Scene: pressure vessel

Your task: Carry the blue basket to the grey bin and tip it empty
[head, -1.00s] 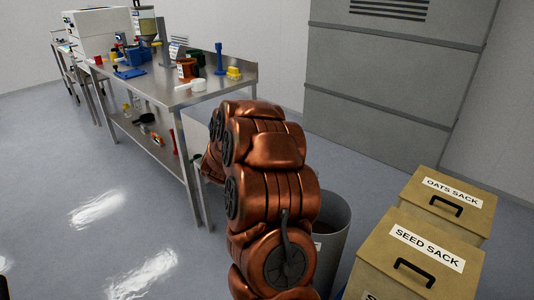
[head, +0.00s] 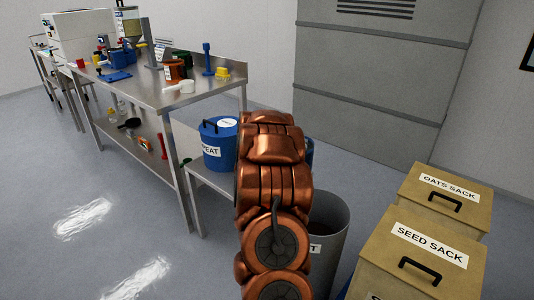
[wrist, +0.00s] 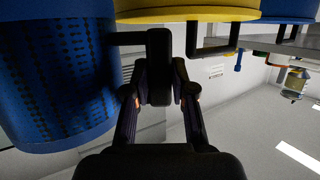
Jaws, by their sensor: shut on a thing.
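The blue basket (wrist: 55,75), with perforated walls, fills the left of the wrist view, which looks upside down. My gripper (wrist: 158,65) is shut on its dark handle, beside the basket wall. In the head view my copper arm hides the gripper and most of what is beyond it. A bit of blue shows behind the arm's right edge there; I cannot tell whether it is the basket. The grey bin (head: 328,235) stands on the floor right of my arm, partly covered by it, with a dark interior and a label ending in T. The basket's contents are not visible.
A blue lidded tub (head: 218,150) sits on a low bench left of my arm. A yellow tub (wrist: 185,12) is close to my gripper. A steel table (head: 170,95) with many items stands left. Tan sack boxes (head: 425,245) flank the bin's right. Floor at left is clear.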

